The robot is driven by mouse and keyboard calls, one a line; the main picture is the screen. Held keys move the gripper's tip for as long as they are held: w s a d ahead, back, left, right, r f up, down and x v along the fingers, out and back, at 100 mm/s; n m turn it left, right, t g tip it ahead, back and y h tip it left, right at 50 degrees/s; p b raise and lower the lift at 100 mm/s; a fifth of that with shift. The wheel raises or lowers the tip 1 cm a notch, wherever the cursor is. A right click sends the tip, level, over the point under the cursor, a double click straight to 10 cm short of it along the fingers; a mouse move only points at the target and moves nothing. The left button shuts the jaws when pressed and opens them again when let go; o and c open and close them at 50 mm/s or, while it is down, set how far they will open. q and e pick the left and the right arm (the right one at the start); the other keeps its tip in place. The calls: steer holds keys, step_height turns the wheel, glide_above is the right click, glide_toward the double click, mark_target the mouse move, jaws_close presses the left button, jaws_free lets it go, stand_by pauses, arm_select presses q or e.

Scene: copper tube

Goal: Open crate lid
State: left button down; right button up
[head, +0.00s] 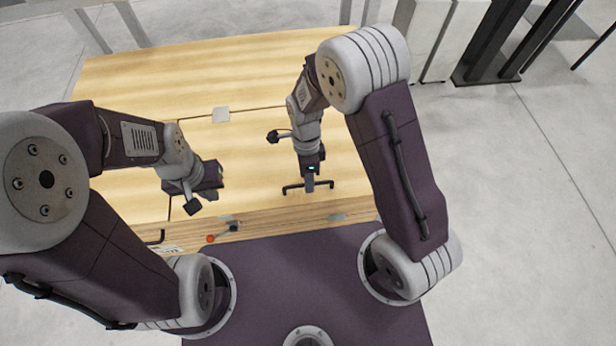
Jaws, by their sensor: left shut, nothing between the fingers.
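The pale wooden crate (190,75) stands in front of me, and its flat lid panel (245,150) lies level with the top. A dark bar handle (293,187) is on the lid near the front edge. My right gripper (309,184) points down at the middle of this handle; its fingers overlap the bar, and I cannot tell whether they grip it. My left gripper (217,183) is shut and empty over the lid, left of the handle and apart from it. A small latch lever with a red knob (211,238) is at the front edge.
A second dark handle (155,238) is partly hidden by my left arm. Dark posts (500,45) stand on the grey floor at the back right. The floor to the right is clear.

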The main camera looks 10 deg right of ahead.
jaws_close()
steer(key=shift+r, duration=0.1)
stand_by(1.2)
